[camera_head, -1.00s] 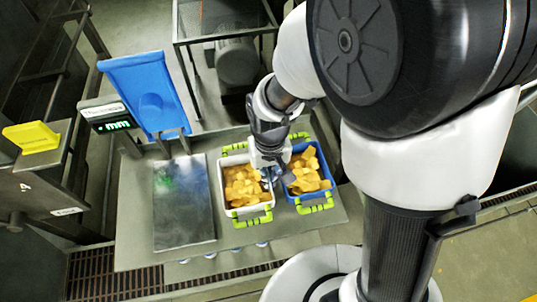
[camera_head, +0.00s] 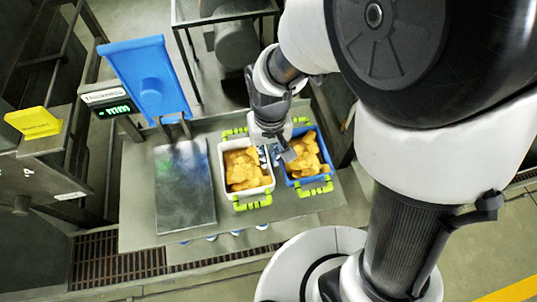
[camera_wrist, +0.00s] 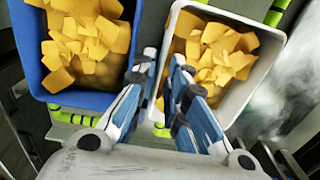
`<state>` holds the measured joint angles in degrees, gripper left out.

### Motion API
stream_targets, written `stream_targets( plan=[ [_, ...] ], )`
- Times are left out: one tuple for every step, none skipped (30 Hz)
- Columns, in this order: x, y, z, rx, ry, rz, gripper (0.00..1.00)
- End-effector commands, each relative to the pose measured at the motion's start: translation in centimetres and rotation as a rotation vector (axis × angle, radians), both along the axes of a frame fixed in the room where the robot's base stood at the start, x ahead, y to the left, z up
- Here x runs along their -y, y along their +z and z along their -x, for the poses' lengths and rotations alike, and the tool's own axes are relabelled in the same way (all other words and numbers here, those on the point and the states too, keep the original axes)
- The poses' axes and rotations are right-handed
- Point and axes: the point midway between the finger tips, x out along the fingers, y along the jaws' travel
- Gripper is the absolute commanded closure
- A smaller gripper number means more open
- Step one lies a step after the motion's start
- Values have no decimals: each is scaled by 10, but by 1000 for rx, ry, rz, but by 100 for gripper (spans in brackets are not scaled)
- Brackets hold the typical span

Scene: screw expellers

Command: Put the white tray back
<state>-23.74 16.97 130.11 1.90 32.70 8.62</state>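The white tray (camera_head: 224,172), full of yellow-orange chunks, stands on a grey metal table left of the blue tray. It has green handles at its near and far ends. In the wrist view the white tray (camera_wrist: 258,92) is at the right. My gripper (camera_head: 279,155) is over the side where the two trays meet. In the wrist view my gripper (camera_wrist: 163,58) is open, its fingers apart with the white tray's wall between them. Whether the fingertips reach below the rim or touch the wall I cannot tell.
The blue tray (camera_head: 327,153), also full of chunks, stands close on the right. It is at the left in the wrist view (camera_wrist: 30,78). A dark plate (camera_head: 185,190) lies left of the white tray. A display (camera_head: 112,108) and blue panel (camera_head: 145,78) stand behind. Bare table (camera_head: 140,215) surrounds these.

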Motion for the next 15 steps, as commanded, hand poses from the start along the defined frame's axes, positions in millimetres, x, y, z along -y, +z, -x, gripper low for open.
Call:
stream_targets(
  plan=[
    [0, 16, -1, 6, 0, -2, 87],
    [0, 24, -1, 6, 0, -2, 87],
    [0, 33, -1, 6, -1, -2, 87],
    [0, 39, -1, 5, -1, -2, 87],
    [0, 46, -1, 5, -1, -2, 87],
    [1, 54, -1, 4, -1, -2, 87],
    [1, 60, -1, 5, -1, -2, 87],
    [1, 65, -1, 4, -1, -2, 87],
    [1, 72, -1, 4, -1, -2, 87],
    [1, 76, -1, 3, -1, -1, 87],
    [1, 80, -1, 2, -1, 0, 87],
    [1, 84, -1, 3, -1, -1, 87],
    [2, 87, -1, 2, -1, 0, 87],
    [2, 89, -1, 1, -1, 0, 87],
    [2, 92, -1, 1, -1, 0, 87]
  ],
)
